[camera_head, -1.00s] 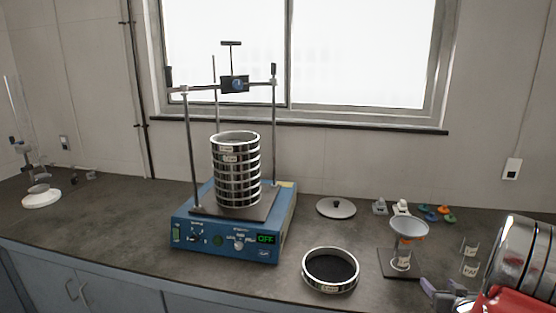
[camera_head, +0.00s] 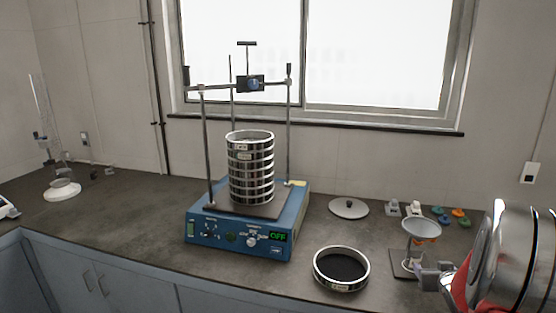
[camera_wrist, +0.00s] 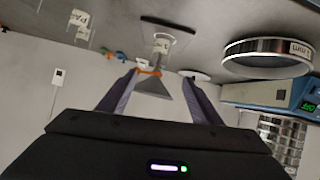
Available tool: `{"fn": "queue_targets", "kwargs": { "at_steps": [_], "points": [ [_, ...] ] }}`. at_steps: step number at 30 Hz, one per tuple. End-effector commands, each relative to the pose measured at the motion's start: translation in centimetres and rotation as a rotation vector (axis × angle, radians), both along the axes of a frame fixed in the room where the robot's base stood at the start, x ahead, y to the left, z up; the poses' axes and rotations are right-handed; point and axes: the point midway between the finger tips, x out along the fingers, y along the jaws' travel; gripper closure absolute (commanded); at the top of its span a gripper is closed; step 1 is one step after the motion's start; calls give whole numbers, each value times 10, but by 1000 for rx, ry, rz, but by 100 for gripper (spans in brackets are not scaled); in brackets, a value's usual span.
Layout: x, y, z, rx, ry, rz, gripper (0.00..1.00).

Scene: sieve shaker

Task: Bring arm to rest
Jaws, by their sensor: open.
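My arm shows at the right edge of the head view. My gripper (camera_head: 432,272) is beside the funnel stand there. In the wrist view my gripper (camera_wrist: 158,80) has its two purple-grey fingers spread apart with nothing held between them. The wrist picture is upside down, with the bench at the top.
A blue sieve shaker (camera_head: 232,236) reading OFF carries a sieve stack (camera_head: 250,170) under its clamp frame. A loose sieve (camera_head: 341,268) with dark contents, a round lid (camera_head: 349,208) and small weights (camera_head: 402,208) lie on the bench (camera_head: 120,220). Bench left of the shaker is largely clear.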

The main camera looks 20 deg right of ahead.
Motion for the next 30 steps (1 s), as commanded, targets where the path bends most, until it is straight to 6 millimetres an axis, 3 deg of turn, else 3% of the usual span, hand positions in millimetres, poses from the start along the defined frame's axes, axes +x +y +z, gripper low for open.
{"fn": "queue_targets", "kwargs": {
  "at_steps": [6,14,23,30],
  "points": [
    [14,56,40,-12,65,7,41],
    [13,127,74,1,141,21,41],
    [-9,217,102,43,227,69,41],
    [-40,290,114,93,298,133,41]
  ]
}}
